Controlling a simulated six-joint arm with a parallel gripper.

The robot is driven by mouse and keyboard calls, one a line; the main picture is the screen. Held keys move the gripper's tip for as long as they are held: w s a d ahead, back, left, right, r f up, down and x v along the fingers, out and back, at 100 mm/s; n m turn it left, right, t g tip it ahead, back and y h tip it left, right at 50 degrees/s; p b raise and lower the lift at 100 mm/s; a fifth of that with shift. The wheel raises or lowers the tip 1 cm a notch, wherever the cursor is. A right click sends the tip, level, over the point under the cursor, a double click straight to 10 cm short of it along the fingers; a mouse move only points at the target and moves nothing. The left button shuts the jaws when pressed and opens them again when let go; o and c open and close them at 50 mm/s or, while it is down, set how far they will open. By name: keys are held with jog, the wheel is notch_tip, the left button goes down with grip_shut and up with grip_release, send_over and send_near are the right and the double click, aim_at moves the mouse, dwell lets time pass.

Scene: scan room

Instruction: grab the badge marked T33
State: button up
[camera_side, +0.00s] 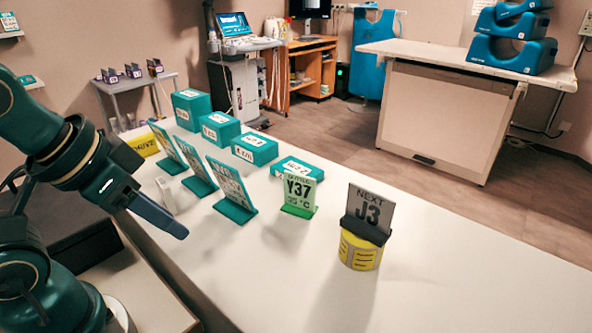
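I cannot read T33 on anything in view. A green badge on a stand (299,192) reads Y37 and 35 °C. A grey card (370,210) reading NEXT J3 stands in a dark holder on a yellow drum (359,250). Several grey-faced cards on teal stands (231,184) stand in a slanting row, their print too small to read. A small pale upright piece (166,195) stands by the row, its face not readable. My gripper (182,232) is at the left, above the near-left table edge, apart from all of these. It shows side-on, so its opening is hidden.
Teal numbered blocks (255,150) line the white table (450,275) behind the cards, with a yellow block (142,145) at the far left end. The table's right side is clear. Behind stand a scanner cart (240,90) and a white bench (440,58) with teal cushions.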

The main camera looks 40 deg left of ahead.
jog(key=o, duration=0.3)
